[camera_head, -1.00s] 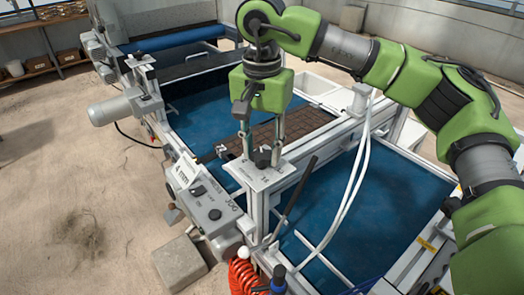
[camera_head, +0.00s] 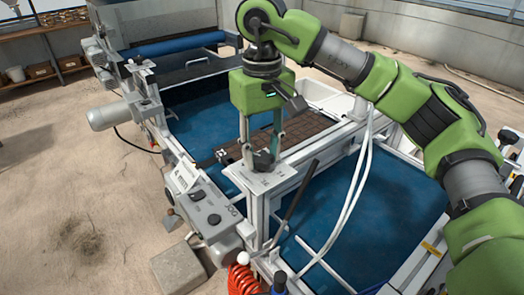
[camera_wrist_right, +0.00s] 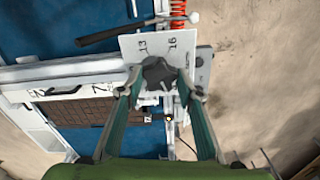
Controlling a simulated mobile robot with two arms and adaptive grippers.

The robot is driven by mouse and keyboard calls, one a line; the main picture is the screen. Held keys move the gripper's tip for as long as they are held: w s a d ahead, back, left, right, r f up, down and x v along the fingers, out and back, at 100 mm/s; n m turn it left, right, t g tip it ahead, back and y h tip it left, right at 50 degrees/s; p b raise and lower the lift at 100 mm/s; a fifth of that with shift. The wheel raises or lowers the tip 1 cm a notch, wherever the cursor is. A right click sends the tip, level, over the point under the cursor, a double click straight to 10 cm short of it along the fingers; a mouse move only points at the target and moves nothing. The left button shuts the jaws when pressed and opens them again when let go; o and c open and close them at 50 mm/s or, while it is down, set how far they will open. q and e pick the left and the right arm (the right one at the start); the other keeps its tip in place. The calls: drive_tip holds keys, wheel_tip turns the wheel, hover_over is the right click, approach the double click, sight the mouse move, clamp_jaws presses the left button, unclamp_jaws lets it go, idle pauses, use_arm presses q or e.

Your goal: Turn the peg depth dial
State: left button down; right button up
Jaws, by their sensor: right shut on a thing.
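The peg depth dial is a dark lobed knob on a pale plate (camera_wrist_right: 130,48) with printed numbers such as 13 and 16. The knob (camera_wrist_right: 160,74) shows in the middle of the right wrist view. In the head view the plate (camera_head: 275,180) sits on top of the seeder's frame post. My right gripper (camera_head: 262,158) points down over the plate and is shut on the knob. Its two fingers stand on opposite sides of the knob in the right wrist view (camera_wrist_right: 160,88). The fingers partly hide the knob in the head view. My left gripper is not in view.
A brown celled tray (camera_head: 235,150) lies on the blue belt (camera_head: 200,110) behind the plate. A dark lever (camera_head: 298,190) rises close to the plate's right side. White hoses (camera_head: 352,190) hang further right. A grey control box (camera_head: 208,212) stands at the front left.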

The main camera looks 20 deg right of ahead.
sight(262, 157)
drive_tip(key=shift+n, duration=0.8)
drive_tip(key=o, duration=1.1)
wheel_tip(262, 157, up, 12)
idle(0.3)
